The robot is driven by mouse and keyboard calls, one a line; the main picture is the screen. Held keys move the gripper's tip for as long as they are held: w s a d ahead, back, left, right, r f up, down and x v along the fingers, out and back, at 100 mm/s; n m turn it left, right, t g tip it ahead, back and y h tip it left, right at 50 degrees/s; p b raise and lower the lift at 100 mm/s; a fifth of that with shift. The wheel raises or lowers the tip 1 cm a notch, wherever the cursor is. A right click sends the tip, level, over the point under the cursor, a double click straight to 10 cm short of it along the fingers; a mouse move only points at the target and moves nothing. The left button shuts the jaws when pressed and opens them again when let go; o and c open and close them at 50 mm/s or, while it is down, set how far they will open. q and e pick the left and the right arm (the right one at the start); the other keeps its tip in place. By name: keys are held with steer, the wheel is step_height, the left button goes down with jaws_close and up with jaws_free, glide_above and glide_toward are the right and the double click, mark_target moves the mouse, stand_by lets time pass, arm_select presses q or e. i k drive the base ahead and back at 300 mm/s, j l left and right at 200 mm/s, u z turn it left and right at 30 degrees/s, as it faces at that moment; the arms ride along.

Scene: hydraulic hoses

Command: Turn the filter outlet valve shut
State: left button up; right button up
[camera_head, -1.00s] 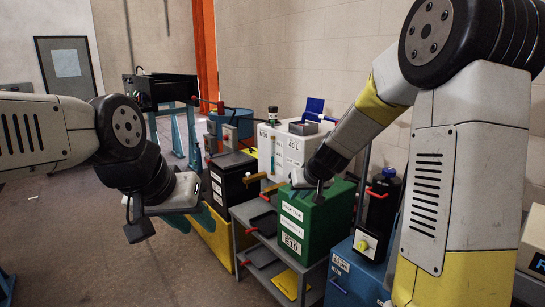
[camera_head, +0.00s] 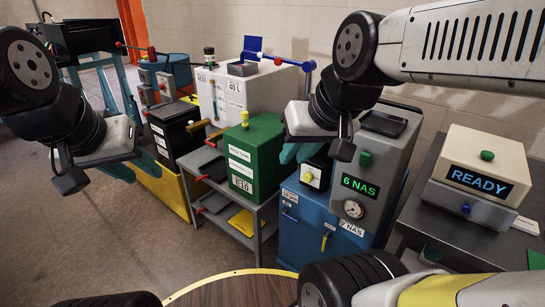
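A blue filter unit (camera_head: 300,245) stands at centre right. Its front carries a small yellow handle (camera_head: 325,241) below an unreadable tag and a small blue handle (camera_head: 290,216); I cannot tell which is the outlet valve. A yellow knob (camera_head: 309,177) sits on a black block above. A grey panel (camera_head: 368,175) reads 6 NAS and has a round gauge. My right gripper (camera_head: 335,145) hangs above the unit, apart from both handles and partly hiding the panel. My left gripper (camera_head: 75,175) is far left over the floor. Neither gripper's opening can be made out.
A green E10 box (camera_head: 252,160) stands on a grey shelf left of the unit. A white 40 L tank (camera_head: 235,95) is behind it. At right, a READY display box (camera_head: 478,182) sits on a grey table. Open floor (camera_head: 90,240) lies at left.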

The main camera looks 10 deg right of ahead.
mark_target(326, 235)
steer(key=z, duration=1.1)
